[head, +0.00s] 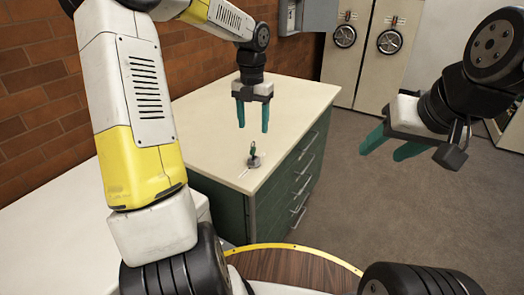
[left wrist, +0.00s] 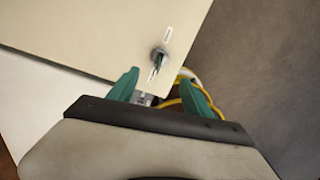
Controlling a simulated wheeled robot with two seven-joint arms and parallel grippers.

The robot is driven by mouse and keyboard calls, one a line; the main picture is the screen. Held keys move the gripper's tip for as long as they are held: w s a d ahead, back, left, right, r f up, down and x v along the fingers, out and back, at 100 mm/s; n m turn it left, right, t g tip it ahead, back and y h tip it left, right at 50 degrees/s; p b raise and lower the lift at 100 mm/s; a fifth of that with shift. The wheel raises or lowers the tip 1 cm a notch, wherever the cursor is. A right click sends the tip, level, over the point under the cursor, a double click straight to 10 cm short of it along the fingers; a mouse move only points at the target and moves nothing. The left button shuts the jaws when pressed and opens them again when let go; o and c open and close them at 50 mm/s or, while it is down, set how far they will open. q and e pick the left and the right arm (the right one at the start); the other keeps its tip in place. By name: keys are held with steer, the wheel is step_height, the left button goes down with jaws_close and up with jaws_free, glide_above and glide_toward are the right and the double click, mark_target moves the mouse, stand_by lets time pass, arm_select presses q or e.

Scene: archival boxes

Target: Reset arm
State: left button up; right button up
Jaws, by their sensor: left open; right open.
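My left gripper (head: 253,115) is open, with green fingers pointing down above the cream top of the green cabinet (head: 225,110). Nothing is between its fingers. The left wrist view shows the same open fingers of this gripper (left wrist: 163,95). My right gripper (head: 388,147) is open and empty at the right of the head view, held above the grey floor.
The cabinet has drawers with metal handles (head: 300,180) on its right side. A brick wall (head: 35,90) runs along the left. A white surface (head: 50,245) lies at the lower left. Pale doors with round black handwheels (head: 345,36) stand at the back. Grey floor (head: 370,215) is open at the right.

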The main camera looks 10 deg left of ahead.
arm_select(q)
steer(key=s+d+r+m+t+h, duration=0.1)
steer(key=s+r+m+t, duration=0.2)
steer(key=s+m, duration=0.9)
steer(key=s+d+r+m+t+h, duration=0.1)
steer(key=s+r+m+t, duration=0.2)
steer(key=m, duration=1.9)
steer(key=s+r, duration=0.4)
steer(key=s, duration=0.5)
steer(key=shift+r, duration=0.35)
